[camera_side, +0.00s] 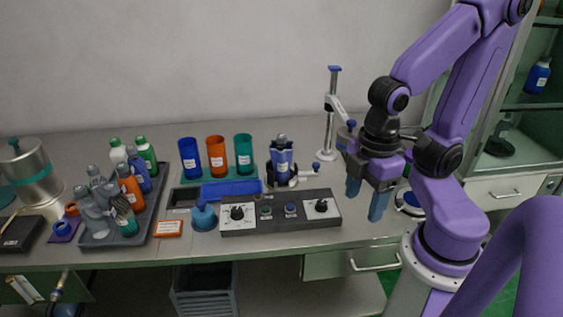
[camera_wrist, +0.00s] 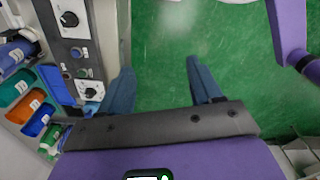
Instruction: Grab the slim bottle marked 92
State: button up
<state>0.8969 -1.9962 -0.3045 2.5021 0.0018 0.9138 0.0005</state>
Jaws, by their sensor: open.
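A grey tray (camera_side: 150,222) at the left of the bench in the side view holds several slim bottles. They include an orange bottle (camera_side: 130,190), a blue bottle (camera_side: 141,174), a green bottle (camera_side: 147,156) and clear grey bottles (camera_side: 93,218). Their labels are too small to read, so I cannot tell which is marked 92. My gripper (camera_side: 365,202) is open and empty above the bench's right part, far from the tray. In the wrist view, green floor shows between the fingers (camera_wrist: 160,68), and the tray is not visible.
Blue (camera_side: 189,158), orange (camera_side: 216,156) and teal cups (camera_side: 243,154) stand behind a control box (camera_side: 272,219). A blue bottle (camera_side: 282,161) stands in a holder beside a post stand (camera_side: 333,110). A blue squat bottle (camera_side: 203,218) and orange card (camera_side: 168,229) sit near the tray.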

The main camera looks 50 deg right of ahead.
jog(key=w+a+f+m+t+y, duration=0.1)
jog(key=w+a+f+m+y, duration=0.1)
jog(key=w+a+m+y, duration=0.5)
jog(key=m+t+h, duration=0.9)
jog(key=m+h, duration=0.3)
jog(key=h, duration=0.2)
send_near(280, 137)
jog(key=shift+s+d+x, duration=0.15)
jog(key=shift+x, duration=0.9)
jog(key=shift+s+d+x, duration=0.1)
jog(key=shift+d+x, duration=0.05)
jog(key=shift+x, duration=0.9)
jog(key=shift+s+d+x, duration=0.1)
jog(key=shift+s+x, duration=0.05)
jog(key=shift+x, duration=4.3)
jog(key=shift+a, duration=0.15)
